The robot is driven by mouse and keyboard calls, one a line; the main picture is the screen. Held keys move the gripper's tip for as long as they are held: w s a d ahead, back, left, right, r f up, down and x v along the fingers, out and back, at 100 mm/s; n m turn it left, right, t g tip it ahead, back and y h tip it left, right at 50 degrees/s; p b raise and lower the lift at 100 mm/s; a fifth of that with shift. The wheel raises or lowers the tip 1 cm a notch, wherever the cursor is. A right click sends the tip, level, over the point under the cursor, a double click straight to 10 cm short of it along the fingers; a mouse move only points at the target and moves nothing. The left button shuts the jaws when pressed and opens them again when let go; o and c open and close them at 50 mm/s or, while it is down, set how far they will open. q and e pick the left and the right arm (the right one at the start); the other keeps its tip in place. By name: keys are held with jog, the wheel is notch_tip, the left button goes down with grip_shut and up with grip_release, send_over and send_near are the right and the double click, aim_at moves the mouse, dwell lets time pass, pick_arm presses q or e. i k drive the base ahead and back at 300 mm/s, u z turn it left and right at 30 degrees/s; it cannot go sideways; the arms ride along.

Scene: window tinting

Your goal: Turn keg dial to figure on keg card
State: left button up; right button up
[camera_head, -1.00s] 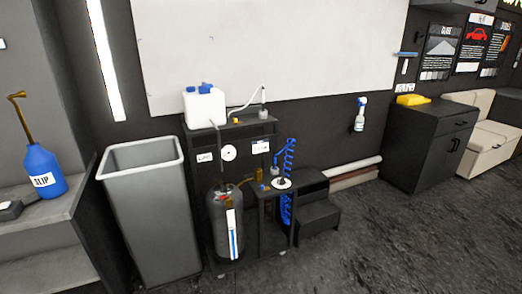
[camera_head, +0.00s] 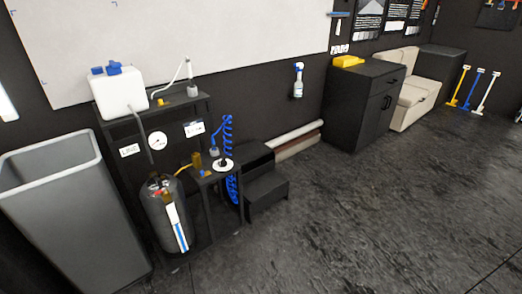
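The keg (camera_head: 165,215) is a dark cylinder with a white and blue strip on its front, standing on the floor at the lower left. A round white dial with a dark centre (camera_head: 223,165) lies on a small stand right of the keg. A round white gauge (camera_head: 157,141) is on the rack behind the keg. White cards (camera_head: 129,150) and (camera_head: 194,128) hang on the rack either side of the gauge; their print is too small to read. Neither gripper is in view.
A grey bin (camera_head: 60,215) stands left of the keg. A white jug (camera_head: 119,93) sits on top of the rack. A blue coiled hose (camera_head: 229,150) hangs beside it. Black steps (camera_head: 264,195) and a dark cabinet (camera_head: 364,105) stand to the right. The floor in front is open.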

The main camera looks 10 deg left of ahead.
aim_at(223, 163)
jog(key=z, duration=0.7)
jog(key=i, duration=2.45)
jog(key=u, duration=0.35)
